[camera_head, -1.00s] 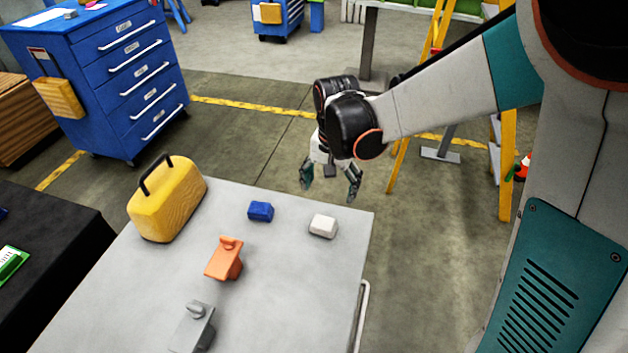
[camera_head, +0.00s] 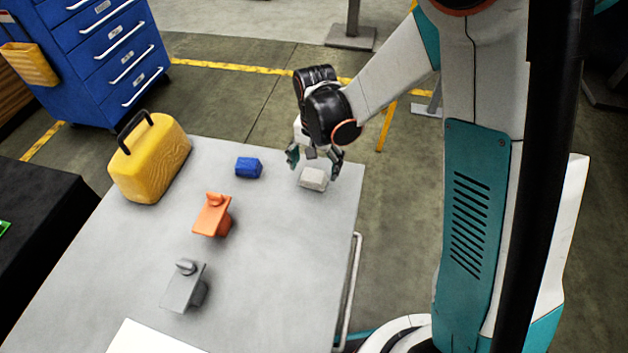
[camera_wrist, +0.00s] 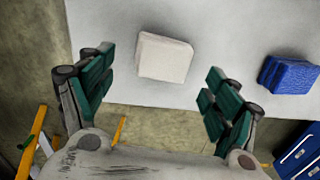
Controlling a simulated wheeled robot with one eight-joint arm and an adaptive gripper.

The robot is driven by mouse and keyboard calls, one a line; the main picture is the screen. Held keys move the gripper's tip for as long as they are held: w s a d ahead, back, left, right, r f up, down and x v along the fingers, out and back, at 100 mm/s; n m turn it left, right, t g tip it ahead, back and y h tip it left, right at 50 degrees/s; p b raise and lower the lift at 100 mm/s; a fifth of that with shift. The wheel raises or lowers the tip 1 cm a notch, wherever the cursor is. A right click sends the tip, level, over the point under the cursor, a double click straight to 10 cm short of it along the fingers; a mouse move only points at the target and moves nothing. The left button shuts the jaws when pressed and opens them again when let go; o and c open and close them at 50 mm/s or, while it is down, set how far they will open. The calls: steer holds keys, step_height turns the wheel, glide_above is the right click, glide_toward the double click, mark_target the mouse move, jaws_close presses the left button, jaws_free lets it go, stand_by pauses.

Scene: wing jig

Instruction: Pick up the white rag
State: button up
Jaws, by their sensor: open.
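The white rag (camera_head: 313,179) is a small folded block near the far right corner of the grey table (camera_head: 260,270). In the wrist view the white rag (camera_wrist: 164,58) lies flat on the table, ahead of and between the two fingers. My gripper (camera_head: 315,157) is open and empty, just above and behind the rag in the head view. In the wrist view my gripper (camera_wrist: 155,92) has its green finger pads spread wider than the rag. The fingers appear apart from the rag; their exact height above it is hard to tell.
A blue folded rag (camera_head: 249,167) lies to the left of the white one and also shows in the wrist view (camera_wrist: 289,74). An orange tool (camera_head: 212,215), a grey tool (camera_head: 185,286) and a yellow case (camera_head: 150,158) stand on the table. A blue drawer cabinet (camera_head: 105,60) is behind.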

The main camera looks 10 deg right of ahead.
mark_target(314, 175)
step_height(314, 175, down, 4)
steer(key=shift+s+a+f+b, duration=0.15)
steer(key=shift+f+b, duration=0.05)
steer(key=shift+b, duration=0.75)
steer(key=shift+r, duration=0.1)
steer(key=c, duration=1.1)
steer(key=shift+c, duration=0.2)
step_height(314, 175, up, 20)
steer(key=p, duration=0.7)
